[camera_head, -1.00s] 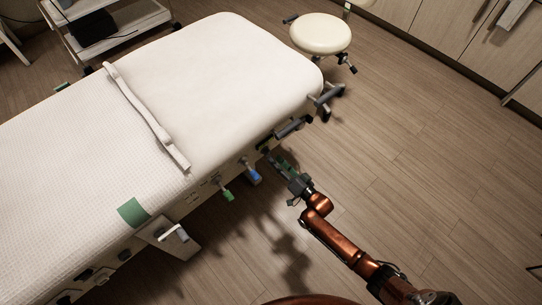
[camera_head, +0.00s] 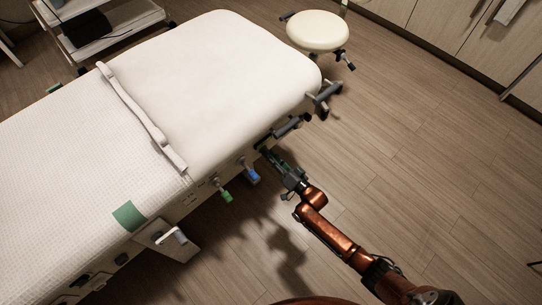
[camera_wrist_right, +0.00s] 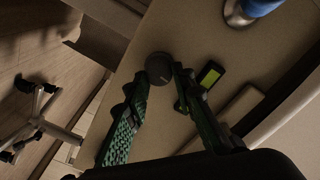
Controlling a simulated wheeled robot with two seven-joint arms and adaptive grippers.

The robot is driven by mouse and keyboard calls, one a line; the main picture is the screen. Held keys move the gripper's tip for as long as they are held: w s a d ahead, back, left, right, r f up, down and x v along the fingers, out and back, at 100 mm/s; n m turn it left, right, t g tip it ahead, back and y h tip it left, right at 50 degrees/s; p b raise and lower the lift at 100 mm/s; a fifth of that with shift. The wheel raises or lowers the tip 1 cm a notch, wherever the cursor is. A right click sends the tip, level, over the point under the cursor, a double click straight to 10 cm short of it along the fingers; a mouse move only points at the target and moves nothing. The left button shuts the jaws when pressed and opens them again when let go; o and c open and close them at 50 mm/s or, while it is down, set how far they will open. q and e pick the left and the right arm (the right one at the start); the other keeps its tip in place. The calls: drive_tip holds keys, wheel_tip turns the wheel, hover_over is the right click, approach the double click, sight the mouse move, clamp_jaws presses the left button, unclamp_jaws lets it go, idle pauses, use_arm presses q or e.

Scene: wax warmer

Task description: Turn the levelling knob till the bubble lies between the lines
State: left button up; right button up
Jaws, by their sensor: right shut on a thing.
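The dark round levelling knob (camera_wrist_right: 159,68) stands out from the bed's pale side panel, between the tips of my right gripper's green fingers (camera_wrist_right: 160,82). The right gripper is shut on the knob. In the head view the right gripper (camera_head: 273,158) reaches the near side of the bed, and the knob is hidden there. A small level with a yellow-green window (camera_wrist_right: 209,76) in a dark frame sits just right of the knob in the wrist view, close to the right finger. Its bubble and lines are too small to tell. My left gripper is not in view.
The white bed (camera_head: 215,85) fills the left and middle. A blue-handled lever (camera_head: 253,177) and a green-handled one (camera_head: 226,196) stick out beside the gripper. A grey bar (camera_head: 291,126) juts out beyond it. A cream stool (camera_head: 317,32) stands behind. The floor on the right is clear.

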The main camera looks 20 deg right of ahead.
clamp_jaws()
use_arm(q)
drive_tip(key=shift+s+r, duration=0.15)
use_arm(e)
drive_tip(key=shift+n, duration=0.4)
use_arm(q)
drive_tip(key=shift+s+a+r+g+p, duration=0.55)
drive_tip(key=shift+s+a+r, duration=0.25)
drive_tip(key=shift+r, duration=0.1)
use_arm(e)
drive_tip(key=n, duration=1.1)
drive_tip(key=shift+f, duration=0.1)
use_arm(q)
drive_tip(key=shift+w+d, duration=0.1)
